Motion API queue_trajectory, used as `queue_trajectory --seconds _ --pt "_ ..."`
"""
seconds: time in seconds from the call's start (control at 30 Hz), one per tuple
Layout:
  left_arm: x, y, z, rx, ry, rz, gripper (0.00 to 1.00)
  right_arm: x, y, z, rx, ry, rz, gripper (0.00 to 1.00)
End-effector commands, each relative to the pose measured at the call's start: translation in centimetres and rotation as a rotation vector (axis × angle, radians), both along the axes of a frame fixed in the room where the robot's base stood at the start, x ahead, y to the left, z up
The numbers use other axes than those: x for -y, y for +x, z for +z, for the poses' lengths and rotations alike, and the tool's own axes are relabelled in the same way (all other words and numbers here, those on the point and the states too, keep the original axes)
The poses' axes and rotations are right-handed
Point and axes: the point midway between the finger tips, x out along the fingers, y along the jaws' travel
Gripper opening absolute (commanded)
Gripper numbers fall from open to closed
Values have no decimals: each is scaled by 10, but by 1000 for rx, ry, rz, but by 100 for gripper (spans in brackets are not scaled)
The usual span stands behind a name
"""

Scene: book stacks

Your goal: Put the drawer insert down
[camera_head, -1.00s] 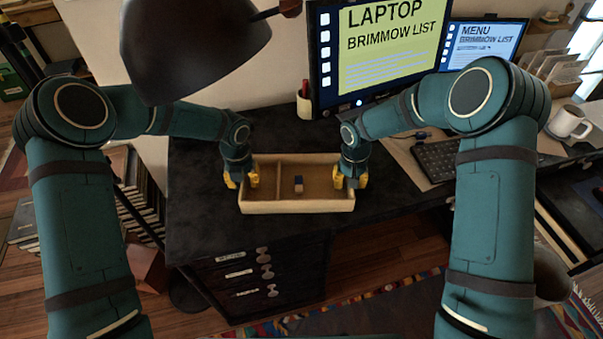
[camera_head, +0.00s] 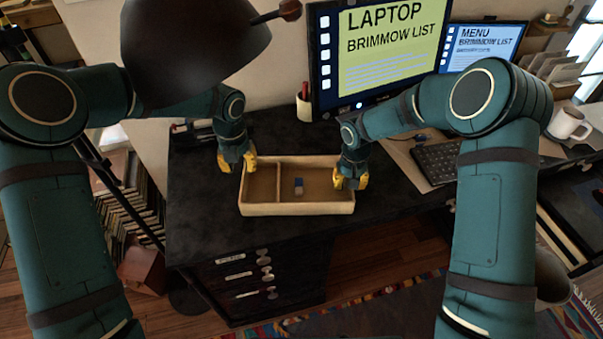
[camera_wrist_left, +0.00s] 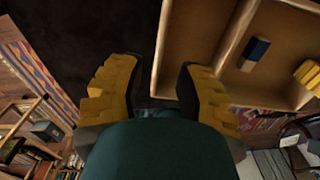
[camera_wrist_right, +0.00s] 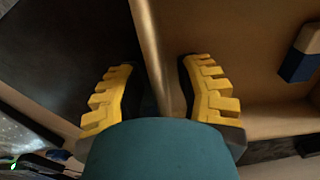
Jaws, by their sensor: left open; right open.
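The drawer insert (camera_head: 297,209) is a shallow, light wooden tray with a divider. It appears to lie flat on the dark desktop. My right gripper (camera_head: 351,182) is open at the right end wall. In the right wrist view (camera_wrist_right: 155,85) that wall's rim runs between the spread fingers, with no grip on it.
The black desk (camera_head: 205,205) has bare room left of the insert. A monitor (camera_head: 375,55) and a pen cup (camera_head: 304,103) stand behind. A keyboard (camera_head: 440,160) and a white mug (camera_head: 568,123) are at right. A dark lamp shade (camera_head: 190,50) hangs over the back left.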

Motion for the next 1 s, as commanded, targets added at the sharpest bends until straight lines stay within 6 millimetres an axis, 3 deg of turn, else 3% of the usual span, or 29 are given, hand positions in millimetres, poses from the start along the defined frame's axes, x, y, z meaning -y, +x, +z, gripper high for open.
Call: queue_trajectory --seconds 0.4,0.6,1.0 --pt "0 0 0 0 0 0 34 0 0 77 4 1 0 34" --pt "0 0 0 0 0 0 34 0 0 106 3 1 0 34" --pt "0 0 0 0 0 0 34 0 0 116 0 0 1 34"
